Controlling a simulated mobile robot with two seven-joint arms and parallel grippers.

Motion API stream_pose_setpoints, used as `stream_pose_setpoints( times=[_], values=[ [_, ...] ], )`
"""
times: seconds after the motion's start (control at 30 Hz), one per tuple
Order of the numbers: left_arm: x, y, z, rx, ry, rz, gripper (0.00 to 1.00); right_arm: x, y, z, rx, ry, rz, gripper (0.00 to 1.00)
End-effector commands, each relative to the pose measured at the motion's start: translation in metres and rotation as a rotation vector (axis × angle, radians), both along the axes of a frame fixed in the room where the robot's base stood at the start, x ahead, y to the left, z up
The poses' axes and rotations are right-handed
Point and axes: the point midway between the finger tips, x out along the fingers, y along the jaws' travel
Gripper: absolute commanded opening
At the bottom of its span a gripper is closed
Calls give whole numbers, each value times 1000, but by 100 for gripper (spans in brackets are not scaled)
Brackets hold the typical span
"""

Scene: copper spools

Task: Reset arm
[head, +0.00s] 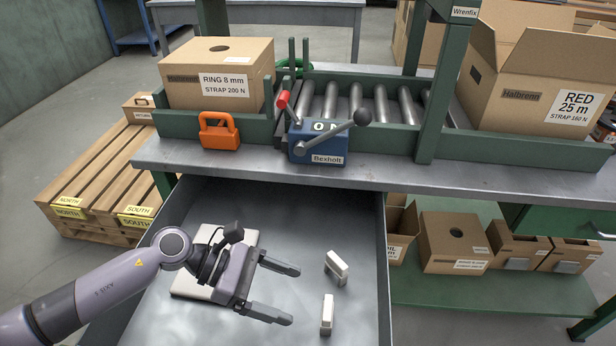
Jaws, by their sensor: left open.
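My left gripper (281,292) is open and empty. Its arm comes in from the lower left, and its two fingers point right over an open grey drawer (370,215) below the bench. Two small white blocks lie in the drawer just right of the fingertips: an upper block (337,266) and a lower block (327,312). Both look apart from the fingers. A flat pale board (246,240) lies under the gripper and is partly hidden by it. My right gripper is not in view.
The bench (500,165) edge runs above the drawer. On it stand a blue Bexholt device (318,147) with levers, an orange clamp-like piece (219,132), a RING box (190,72) and a RED box (510,88). A pallet (95,175) is left; cartons (455,240) fill a lower shelf.

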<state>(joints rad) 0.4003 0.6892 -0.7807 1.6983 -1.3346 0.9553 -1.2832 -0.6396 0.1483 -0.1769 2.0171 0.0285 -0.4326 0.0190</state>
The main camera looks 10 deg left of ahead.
Motion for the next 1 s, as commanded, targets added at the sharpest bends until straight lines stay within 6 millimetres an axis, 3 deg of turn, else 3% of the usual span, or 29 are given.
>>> stream_pose_setpoints(
  times=[0.6, 0.67, 0.7, 1.0],
  values=[
    [0, -97, -45, -2, 0, -1, 84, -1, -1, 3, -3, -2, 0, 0],
    [0, -100, -55, 0, -1, 0, 84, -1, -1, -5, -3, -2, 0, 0],
    [1, -99, -44, 0, -3, 1, 84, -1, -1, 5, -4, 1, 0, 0],
    [1, -98, -27, 1, -2, 0, 84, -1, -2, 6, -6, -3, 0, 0]
  ],
)
